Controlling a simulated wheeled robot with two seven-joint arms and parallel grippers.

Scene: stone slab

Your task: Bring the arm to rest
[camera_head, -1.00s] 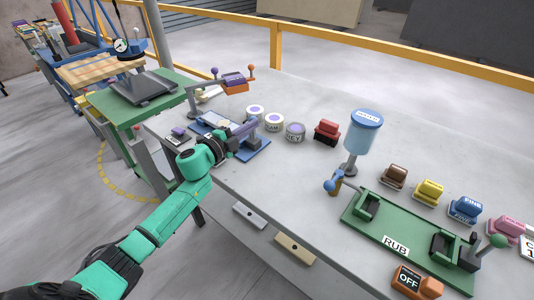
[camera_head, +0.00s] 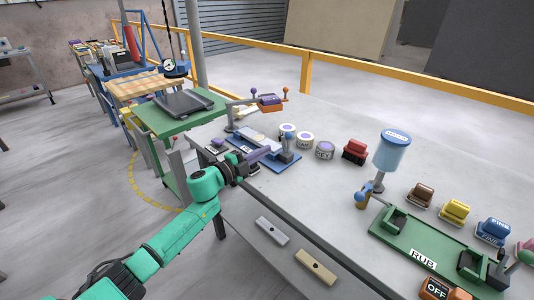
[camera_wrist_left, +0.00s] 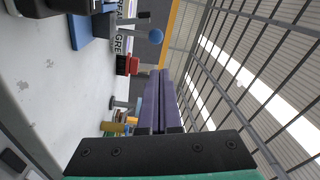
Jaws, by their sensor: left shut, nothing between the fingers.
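My left arm, green, comes in from the lower left in the head view. My left gripper (camera_head: 266,153) has purple fingers that are shut with nothing between them. It is above the near left edge of the stone slab table (camera_head: 330,185), in front of a blue fixture (camera_head: 283,164) with a grey post. In the left wrist view the two purple fingers (camera_wrist_left: 158,100) lie side by side, closed, pointing away from the wrist. Whether the fingers touch the fixture cannot be told. My right gripper is not in view.
Several round tins (camera_head: 304,140), a red block (camera_head: 355,151) and a blue-topped dispenser (camera_head: 392,151) stand on the slab. A green RUB fixture (camera_head: 425,243) is at the right. A green side table (camera_head: 178,115) stands at the left. The front middle of the slab is clear.

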